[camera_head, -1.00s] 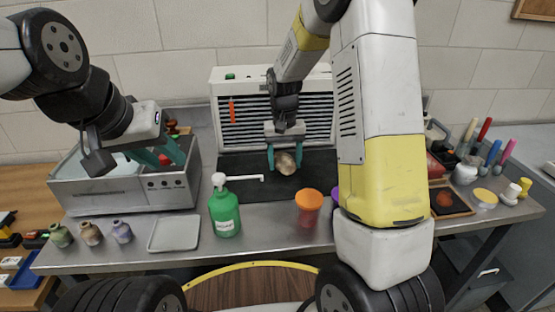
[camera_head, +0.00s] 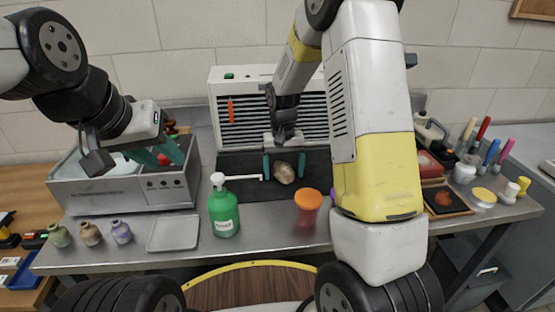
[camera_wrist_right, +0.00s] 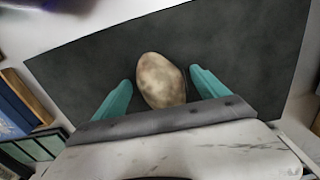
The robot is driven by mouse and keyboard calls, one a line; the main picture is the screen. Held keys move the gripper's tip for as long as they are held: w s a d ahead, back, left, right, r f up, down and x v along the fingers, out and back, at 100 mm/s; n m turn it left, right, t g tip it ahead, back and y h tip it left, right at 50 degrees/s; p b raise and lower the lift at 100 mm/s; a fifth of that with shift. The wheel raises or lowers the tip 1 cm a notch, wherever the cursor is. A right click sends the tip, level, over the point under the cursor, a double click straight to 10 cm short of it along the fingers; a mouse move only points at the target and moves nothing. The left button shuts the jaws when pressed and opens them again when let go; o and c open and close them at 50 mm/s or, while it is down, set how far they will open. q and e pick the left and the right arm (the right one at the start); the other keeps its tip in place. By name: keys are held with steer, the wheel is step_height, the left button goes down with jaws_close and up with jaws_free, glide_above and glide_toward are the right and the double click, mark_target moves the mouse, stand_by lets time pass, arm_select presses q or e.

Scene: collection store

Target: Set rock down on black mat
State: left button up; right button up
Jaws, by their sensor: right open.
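The rock (camera_head: 285,173) is a tan, mottled oval lying on the black mat (camera_head: 240,190), in front of the grey-slatted unit. In the right wrist view the rock (camera_wrist_right: 160,81) lies between the teal fingers of my right gripper (camera_wrist_right: 158,96), with a gap on each side, and the mat (camera_wrist_right: 235,50) spreads around it. My right gripper (camera_head: 284,166) is open over the rock in the head view. My left gripper (camera_head: 172,154) is above the grey metal bath at the left, its teal fingers apart with nothing seen between them.
A green pump bottle (camera_head: 224,210) and an orange-lidded jar (camera_head: 307,212) stand in front of the mat. A grey tray (camera_head: 173,233) and small jars (camera_head: 90,233) are at the left front. The slatted unit (camera_head: 270,108) stands behind the mat.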

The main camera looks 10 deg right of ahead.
mark_target(283, 168)
step_height(283, 168, up, 11)
steer(key=s+d+r+t+y, duration=0.2)
steer(key=s+r+t, duration=0.1)
steer(key=s+r, duration=0.7)
steer(key=s+r+n+t, duration=0.1)
steer(key=s+r+t, duration=0.1)
steer(key=s, duration=1.1)
steer(key=shift+d+r+t+y, duration=0.15)
steer(key=shift+d+t+y, duration=0.2)
steer(key=shift+t, duration=0.25)
